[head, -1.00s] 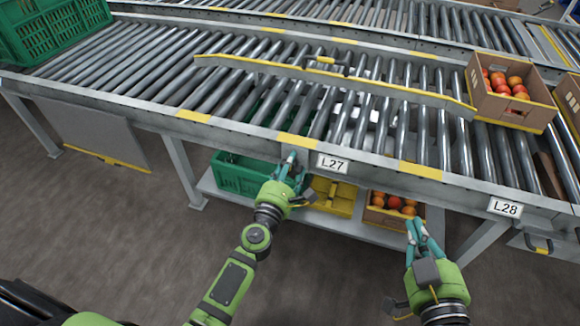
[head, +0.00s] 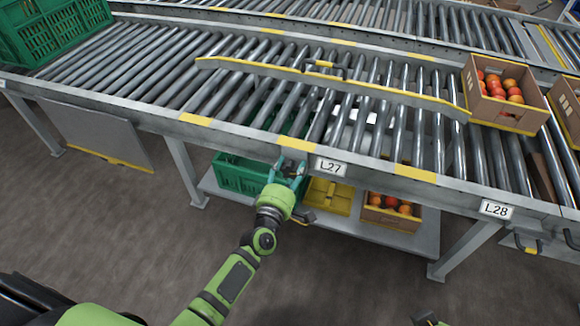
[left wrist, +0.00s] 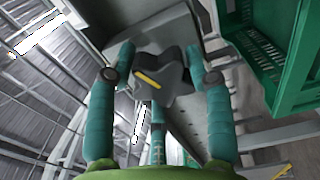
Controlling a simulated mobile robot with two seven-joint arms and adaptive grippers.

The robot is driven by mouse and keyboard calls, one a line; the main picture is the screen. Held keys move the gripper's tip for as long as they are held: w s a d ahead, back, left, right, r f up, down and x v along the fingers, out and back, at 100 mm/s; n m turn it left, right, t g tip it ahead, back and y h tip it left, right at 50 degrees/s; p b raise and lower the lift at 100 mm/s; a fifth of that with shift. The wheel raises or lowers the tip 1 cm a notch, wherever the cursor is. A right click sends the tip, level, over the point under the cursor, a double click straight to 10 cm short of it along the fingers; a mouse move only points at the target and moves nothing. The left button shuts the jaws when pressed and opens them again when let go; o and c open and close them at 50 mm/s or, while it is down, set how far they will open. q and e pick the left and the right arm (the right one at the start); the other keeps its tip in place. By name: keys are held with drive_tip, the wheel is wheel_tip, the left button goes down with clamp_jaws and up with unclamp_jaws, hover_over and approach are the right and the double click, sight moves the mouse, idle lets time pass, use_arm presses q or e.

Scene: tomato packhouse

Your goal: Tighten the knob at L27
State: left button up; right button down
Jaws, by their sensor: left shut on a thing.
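The L27 label (head: 331,166) is on the front rail of the conveyor in the head view. My left gripper (head: 287,176) is at the rail just left of this label, with its arm coming up from below. In the left wrist view, a dark lobed knob (left wrist: 174,72) with a yellow mark sits between the teal fingers of my left gripper (left wrist: 160,68). The fingers are shut on it from both sides. In the head view the knob is mostly hidden by the gripper.
A green crate (head: 238,184) and a yellow container (head: 326,208) sit on the lower shelf, near a box of tomatoes (head: 372,216). Above are rollers with a slanted yellow-edged guide bar (head: 400,92) and a tomato carton (head: 501,123). The L28 label (head: 495,209) is farther right.

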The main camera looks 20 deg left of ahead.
use_arm(q)
drive_tip(key=shift+w+r+m+p, duration=0.15)
drive_tip(key=shift+m+p, duration=0.1)
drive_tip(key=shift+m, duration=0.35)
drive_tip(key=shift+r+m+p, duration=0.15)
drive_tip(key=shift+m+p, duration=0.05)
drive_tip(key=shift+m, duration=0.4)
drive_tip(key=shift+d+m+p, duration=0.1)
drive_tip(key=shift+m+p, duration=0.3)
drive_tip(key=shift+m, duration=0.6)
use_arm(e)
drive_tip(key=shift+g, duration=0.5)
drive_tip(key=shift+s+f, duration=0.15)
drive_tip(key=shift+f, duration=2.35)
use_arm(q)
drive_tip(key=shift+f, duration=0.1)
drive_tip(key=o, duration=1.2)
drive_tip(key=shift+f, duration=0.1)
use_arm(e)
drive_tip(key=shift+d, duration=0.1)
